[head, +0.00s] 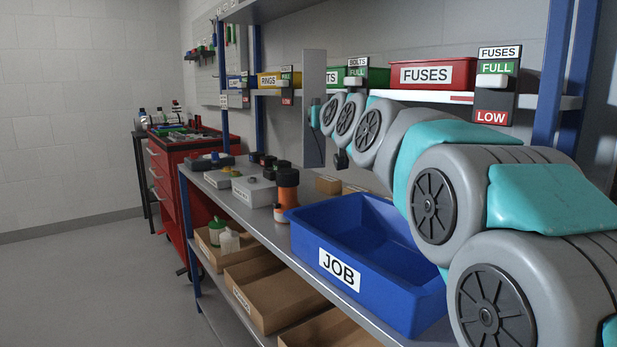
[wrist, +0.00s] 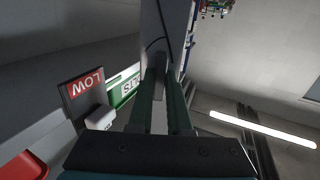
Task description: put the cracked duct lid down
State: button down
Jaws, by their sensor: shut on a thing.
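The cracked duct lid (head: 315,75) is a tall, flat grey panel held upright above the workbench in the head view. In the wrist view the lid (wrist: 176,22) runs up and away from my gripper (wrist: 162,75), with dark crack-like lines on its face. My gripper's two green fingers are shut on its near end. In the head view my arm reaches in from the right, and the fingers cannot be made out clearly there. The lid appears clear of the bench top.
A blue JOB tray (head: 300,222) stands empty on the workbench (head: 225,200). An orange-and-black cylinder (head: 287,188) and grey boxes (head: 253,191) stand left of it. Behind, a shelf holds a red FUSES bin (head: 432,74) and a yellow RINGS bin (head: 268,81). Cardboard boxes (head: 262,290) sit below.

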notch_tip(320, 180, down, 13)
jog(key=shift+f, duration=0.15)
dwell(0.4)
jog(key=shift+f, duration=0.15)
jog(key=c, duration=0.9)
grip_release()
jog(key=shift+o, duration=0.2)
jog(key=shift+s+r, duration=0.1)
jog(key=shift+r, duration=0.1)
